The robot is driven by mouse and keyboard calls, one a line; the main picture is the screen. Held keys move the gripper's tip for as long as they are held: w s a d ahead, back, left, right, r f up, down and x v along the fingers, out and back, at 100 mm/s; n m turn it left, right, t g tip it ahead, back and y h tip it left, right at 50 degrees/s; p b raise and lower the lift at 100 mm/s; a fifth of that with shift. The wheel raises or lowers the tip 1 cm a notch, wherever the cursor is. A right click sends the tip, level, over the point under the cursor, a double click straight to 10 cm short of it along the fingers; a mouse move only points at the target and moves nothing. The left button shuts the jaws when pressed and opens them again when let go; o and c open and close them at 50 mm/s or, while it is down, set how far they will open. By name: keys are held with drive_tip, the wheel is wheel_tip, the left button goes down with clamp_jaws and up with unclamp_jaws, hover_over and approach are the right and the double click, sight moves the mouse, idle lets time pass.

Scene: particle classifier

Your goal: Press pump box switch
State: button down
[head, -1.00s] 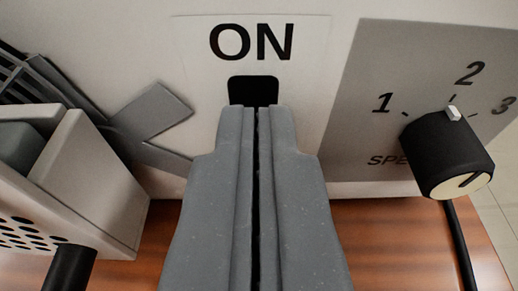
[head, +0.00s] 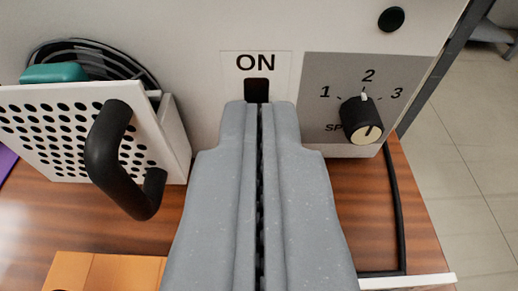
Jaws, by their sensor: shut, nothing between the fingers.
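The pump box (head: 200,60) is a pale box at the back of the wooden table. Its black switch (head: 257,88) sits under the printed word ON, and its lower part is hidden behind my fingertips. My gripper (head: 259,108) is shut and empty, pointing at the box front just below the switch. I cannot tell whether the tips touch the box.
A speed knob (head: 361,120) with marks 1 to 3 sits on a grey panel right of the switch. A perforated white box with a black handle (head: 112,155) stands at left. An orange object (head: 105,272) lies at front left. A black cable (head: 398,215) runs along the table's right edge.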

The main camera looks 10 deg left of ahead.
drive_tip(key=shift+v, duration=1.35)
drive_tip(key=w+a+r+h, duration=0.2)
drive_tip(key=r, duration=0.7)
drive_tip(key=w+a+r+t+h, duration=0.1)
drive_tip(key=w+a+r+h, duration=0.1)
drive_tip(key=r, duration=0.7)
drive_tip(key=w+a+r+h, duration=0.2)
drive_tip(key=r, duration=0.6)
drive_tip(key=s+a+r+m+h, duration=0.1)
drive_tip(key=a+r, duration=0.2)
drive_tip(key=r, duration=0.3)
drive_tip(key=s+a+r+m, duration=0.1)
drive_tip(key=s+a+r, duration=0.15)
drive_tip(key=r, duration=0.25)
drive_tip(key=s+a+r+m, duration=0.1)
drive_tip(key=s+a+r, duration=0.8)
drive_tip(key=a+r, duration=0.4)
drive_tip(key=s+a+r+y, duration=0.2)
drive_tip(key=s+a, duration=0.5)
drive_tip(key=s+a+r+n+y, duration=0.1)
drive_tip(key=s+a+r+y, duration=0.1)
drive_tip(key=s+a, duration=0.4)
drive_tip(key=shift+s+a+g+y, duration=0.3)
drive_tip(key=shift+s+a, duration=0.05)
drive_tip(key=shift+a, duration=0.45)
drive_tip(key=shift+d+r, duration=0.1)
